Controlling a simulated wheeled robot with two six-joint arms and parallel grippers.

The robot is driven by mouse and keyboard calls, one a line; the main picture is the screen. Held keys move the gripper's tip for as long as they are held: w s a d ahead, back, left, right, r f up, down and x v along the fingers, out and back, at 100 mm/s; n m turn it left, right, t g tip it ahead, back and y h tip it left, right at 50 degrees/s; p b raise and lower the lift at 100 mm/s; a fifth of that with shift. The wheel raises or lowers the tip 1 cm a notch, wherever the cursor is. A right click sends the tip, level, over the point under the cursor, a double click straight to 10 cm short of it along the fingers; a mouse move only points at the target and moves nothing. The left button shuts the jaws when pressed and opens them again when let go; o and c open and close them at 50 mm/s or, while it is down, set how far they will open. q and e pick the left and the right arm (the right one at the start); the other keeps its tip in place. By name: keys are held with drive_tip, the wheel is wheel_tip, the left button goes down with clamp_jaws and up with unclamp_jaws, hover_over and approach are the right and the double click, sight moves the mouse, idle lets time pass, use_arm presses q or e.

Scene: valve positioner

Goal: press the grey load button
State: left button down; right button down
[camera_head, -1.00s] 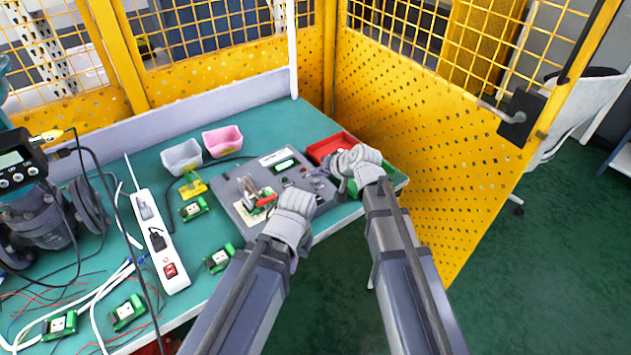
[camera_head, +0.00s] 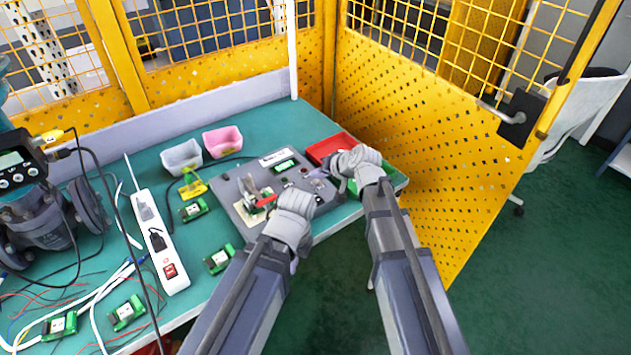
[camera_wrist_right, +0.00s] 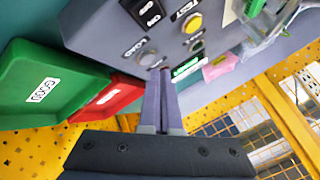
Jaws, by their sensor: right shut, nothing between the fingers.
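The grey test panel (camera_head: 240,212) lies on the green bench with several buttons on its right part. In the head view my right gripper (camera_head: 334,168) is over the panel's right end. My left gripper (camera_head: 285,210) is at the panel's front edge, its fingers mostly hidden by its wrist, near a clamp with a red handle (camera_head: 266,201).
A yellow button (camera_wrist_right: 192,22) is near the grey one. A red tray (camera_head: 326,147) and a green tray (camera_head: 398,181) adjoin the panel's right side. Grey (camera_head: 181,158) and pink (camera_head: 222,141) bins stand behind. A yellow mesh fence (camera_head: 430,160) rises close to the right.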

sight(318, 186)
drive_tip(key=shift+f, duration=0.15)
idle(0.4)
drive_tip(key=shift+f+b, duration=0.3)
drive_tip(key=shift+b, duration=0.1)
drive_tip(key=shift+f+b, duration=0.35)
drive_tip(key=shift+b, duration=0.05)
idle(0.5)
drive_tip(key=shift+r, duration=0.15)
drive_tip(key=shift+r+p, duration=0.65)
drive_tip(key=shift+p, duration=0.2)
wheel_tip(318, 186, up, 5)
drive_tip(key=p, duration=0.5)
